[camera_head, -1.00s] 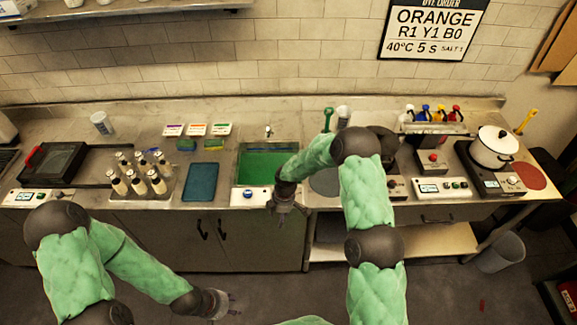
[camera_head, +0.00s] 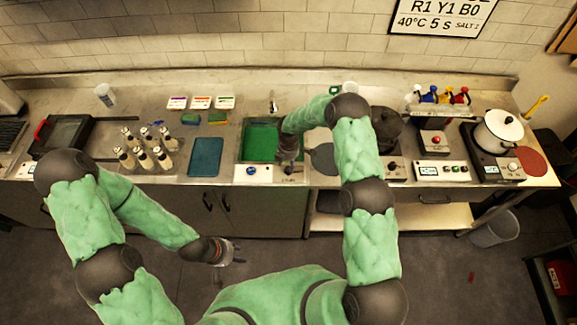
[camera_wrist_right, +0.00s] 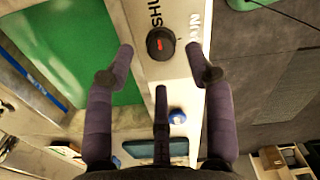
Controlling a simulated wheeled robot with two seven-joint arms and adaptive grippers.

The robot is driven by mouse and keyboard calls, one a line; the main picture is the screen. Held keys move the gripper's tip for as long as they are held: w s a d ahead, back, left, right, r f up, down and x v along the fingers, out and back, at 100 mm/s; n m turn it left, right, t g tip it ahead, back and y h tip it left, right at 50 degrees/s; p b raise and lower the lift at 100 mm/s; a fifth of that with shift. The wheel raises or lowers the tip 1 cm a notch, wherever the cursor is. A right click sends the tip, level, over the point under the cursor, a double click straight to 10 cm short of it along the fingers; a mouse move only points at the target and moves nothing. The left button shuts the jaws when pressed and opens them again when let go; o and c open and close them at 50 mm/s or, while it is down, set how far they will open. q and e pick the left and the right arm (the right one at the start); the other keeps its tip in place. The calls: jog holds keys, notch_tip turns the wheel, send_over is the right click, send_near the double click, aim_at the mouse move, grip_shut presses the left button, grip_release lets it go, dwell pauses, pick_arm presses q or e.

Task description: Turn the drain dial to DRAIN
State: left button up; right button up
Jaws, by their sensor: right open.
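The drain dial (camera_wrist_right: 160,43) is a round black knob with a red mark, on a pale panel strip. Partly visible lettering reads SHU on one side and AIN on the other. I cannot tell which word the mark favours. In the head view, the dial (camera_head: 289,169) is a small dark spot at the counter front below the sink. My right gripper (camera_wrist_right: 161,62) is open, its fingers spread either side of the dial, not visibly touching it. It shows in the head view (camera_head: 288,157) over the sink's front right. My left gripper (camera_head: 236,254) hangs low before the counter; its finger opening is unclear.
The sink (camera_head: 245,150) with green contents lies beside the dial. A blue knob (camera_head: 251,170) sits left of it on the same strip and shows near the gripper (camera_wrist_right: 177,116). A blue mat (camera_head: 205,157) and several bottles stand left; a white pot (camera_head: 498,130) is right.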

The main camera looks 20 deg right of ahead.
aim_at(288, 169)
jog(key=shift+f, duration=1.9)
grip_shut()
